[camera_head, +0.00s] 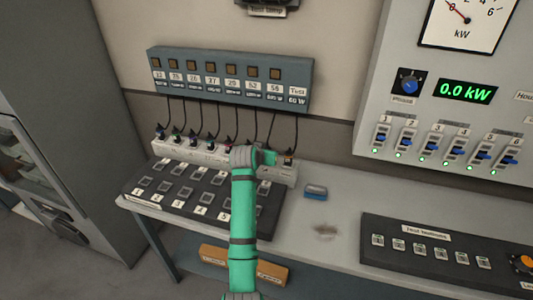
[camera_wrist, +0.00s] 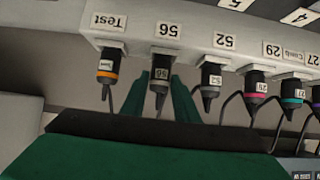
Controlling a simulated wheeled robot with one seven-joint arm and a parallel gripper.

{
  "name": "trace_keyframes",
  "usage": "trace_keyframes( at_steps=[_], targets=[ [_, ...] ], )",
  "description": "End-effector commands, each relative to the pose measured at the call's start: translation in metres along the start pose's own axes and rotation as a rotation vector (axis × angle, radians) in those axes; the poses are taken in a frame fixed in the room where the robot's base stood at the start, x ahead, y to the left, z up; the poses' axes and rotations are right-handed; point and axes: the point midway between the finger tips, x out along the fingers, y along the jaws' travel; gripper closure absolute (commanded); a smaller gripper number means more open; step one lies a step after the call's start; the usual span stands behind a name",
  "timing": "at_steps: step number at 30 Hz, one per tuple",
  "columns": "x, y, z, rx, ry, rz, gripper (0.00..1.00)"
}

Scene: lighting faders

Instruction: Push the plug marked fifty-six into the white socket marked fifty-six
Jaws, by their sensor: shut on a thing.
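The plug marked 56 (camera_wrist: 160,84) is grey with a dark cable. In the wrist view it sits between the two green fingers of my gripper (camera_wrist: 160,90), which is shut on it. Its top end is at the white socket marked 56 (camera_wrist: 165,46), lined up below the "56" label. I cannot tell how deep it sits. In the head view my gripper (camera_head: 264,158) is at the right part of the white socket strip (camera_head: 275,174), and the arm hides the plug there.
The Test plug (camera_wrist: 107,72) with an orange ring and the plug marked 52 (camera_wrist: 210,82) flank it closely. Several more plugs stand along the strip. A black switch panel (camera_head: 190,205) lies in front. A small blue-grey block (camera_head: 316,192) lies on the bench.

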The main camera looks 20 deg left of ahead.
Motion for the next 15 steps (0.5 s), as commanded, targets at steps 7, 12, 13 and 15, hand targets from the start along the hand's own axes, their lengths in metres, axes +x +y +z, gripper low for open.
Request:
trace_keyframes(
  at_steps=[7,12,13,15],
  targets=[
    [0.0032,-0.0005,0.0072,-0.002,-0.013,0.000,0.99],
    [0.0032,-0.0004,0.0071,-0.002,-0.013,0.000,0.51],
    [0.0030,-0.0004,0.0066,-0.002,-0.012,0.000,0.51],
    [0.0025,-0.0007,0.0057,-0.002,-0.011,0.000,0.51]
  ],
)
